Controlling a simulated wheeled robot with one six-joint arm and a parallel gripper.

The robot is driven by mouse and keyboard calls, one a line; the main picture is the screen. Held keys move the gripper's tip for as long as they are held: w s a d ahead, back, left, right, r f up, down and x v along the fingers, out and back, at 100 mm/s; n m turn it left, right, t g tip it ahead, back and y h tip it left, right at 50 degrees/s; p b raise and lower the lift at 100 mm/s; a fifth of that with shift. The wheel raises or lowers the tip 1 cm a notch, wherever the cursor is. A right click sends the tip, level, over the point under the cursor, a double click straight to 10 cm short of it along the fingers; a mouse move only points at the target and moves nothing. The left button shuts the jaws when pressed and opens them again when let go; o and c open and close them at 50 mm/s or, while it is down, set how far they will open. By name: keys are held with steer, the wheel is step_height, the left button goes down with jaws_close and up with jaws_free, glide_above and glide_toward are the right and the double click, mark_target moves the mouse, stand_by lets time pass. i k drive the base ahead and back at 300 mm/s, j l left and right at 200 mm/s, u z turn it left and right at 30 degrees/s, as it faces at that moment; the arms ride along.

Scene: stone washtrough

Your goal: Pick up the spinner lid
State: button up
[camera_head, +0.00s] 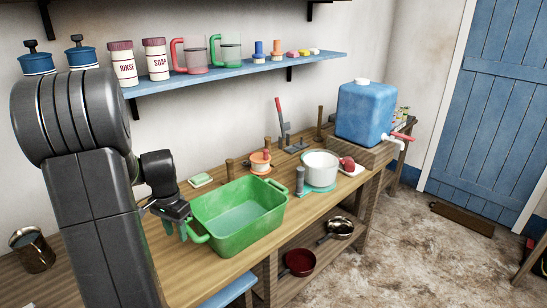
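I cannot tell for sure which thing is the spinner lid. A small orange-topped piece with a white body (261,159) stands on the wooden counter behind the green basin. A white pot (320,167) stands on a teal mat to its right, with a red rounded piece (347,163) on a white dish beside it. My gripper (176,229) points down at the left end of the green basin (262,224), close to its handle. Its greenish fingertips are small in view, and I see nothing held. Whether it touches the handle is unclear.
The blue shelf (230,72) above holds jars, jugs and small bottles. A blue water tank (365,112) stands at the counter's right end. A grey stand with a red handle (283,125) rises near the wall. Pans lie on the lower shelf. My arm hides the counter's left part.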

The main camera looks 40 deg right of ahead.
mark_target(318, 173)
steer(key=l+u, duration=0.4)
steer(key=l, duration=0.35)
steer(key=l+u, duration=0.4)
steer(key=l, duration=0.4)
steer(key=k+l, duration=0.1)
steer(key=l, duration=0.65)
steer(key=k+l, duration=0.1)
steer(key=l, duration=0.65)
steer(key=k+l, duration=0.1)
steer(key=l, duration=1.45)
steer(key=k+l, duration=0.15)
steer(key=l, duration=0.6)
